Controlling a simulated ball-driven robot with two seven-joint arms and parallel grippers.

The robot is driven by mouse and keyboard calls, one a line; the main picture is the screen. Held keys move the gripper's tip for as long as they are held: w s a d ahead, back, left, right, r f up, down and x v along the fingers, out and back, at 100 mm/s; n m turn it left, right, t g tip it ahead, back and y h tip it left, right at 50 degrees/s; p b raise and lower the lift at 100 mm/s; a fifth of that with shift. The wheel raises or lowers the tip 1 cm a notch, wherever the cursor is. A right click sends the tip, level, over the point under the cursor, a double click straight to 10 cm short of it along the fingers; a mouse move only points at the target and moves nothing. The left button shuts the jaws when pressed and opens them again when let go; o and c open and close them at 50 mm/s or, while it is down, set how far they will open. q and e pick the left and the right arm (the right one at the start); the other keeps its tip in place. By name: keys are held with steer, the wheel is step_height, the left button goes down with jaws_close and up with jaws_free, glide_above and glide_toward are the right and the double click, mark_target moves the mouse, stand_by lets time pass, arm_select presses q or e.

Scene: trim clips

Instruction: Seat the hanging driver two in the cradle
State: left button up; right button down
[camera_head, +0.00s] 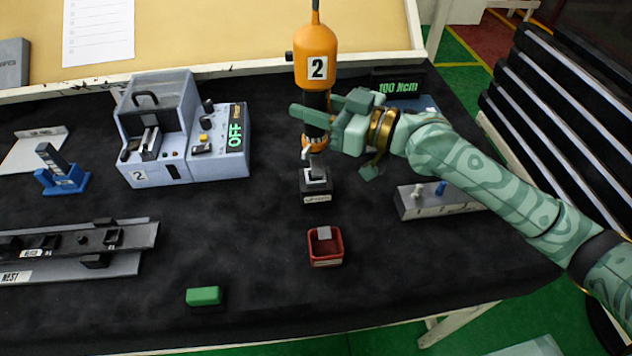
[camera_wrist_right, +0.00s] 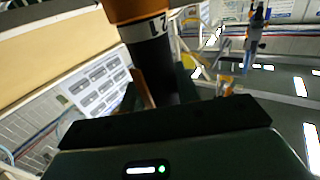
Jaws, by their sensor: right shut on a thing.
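Driver two (camera_head: 316,52) is orange with a white "2" label and hangs upright from a cord above the table. Its dark lower part also shows in the wrist view below the orange body (camera_wrist_right: 137,9). My right gripper (camera_head: 316,112) is shut around this dark part, coming from the right. Below the driver's lower end stands a small dark block with a grey top (camera_head: 316,186), which may be the cradle. I cannot tell whether the driver's tip touches it. My left gripper is not in view.
A grey machine (camera_head: 160,120) with a green "OFF" display stands to the left. A red open box (camera_head: 326,260) and a green block (camera_head: 204,296) lie in front. A grey strip with a blue knob (camera_head: 412,204) lies right, under my arm.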

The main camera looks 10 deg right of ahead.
steer(key=shift+r+p, duration=0.55)
steer(key=shift+r, duration=0.7)
steer(key=shift+r+p, duration=0.35)
step_height(320, 180, up, 4)
steer(key=p, duration=0.3)
step_height(320, 180, down, 2)
steer(key=b, duration=0.3)
steer(key=shift+s+g+b, duration=0.1)
steer(key=shift+g+b, duration=0.2)
steer(key=b, duration=0.3)
glide_above(324, 135)
steer(key=x, duration=0.2)
step_height(324, 135, down, 4)
steer(key=shift+f, duration=0.35)
steer(key=shift+f+b, duration=2.15)
steer(key=shift+f, duration=0.8)
jaws_free()
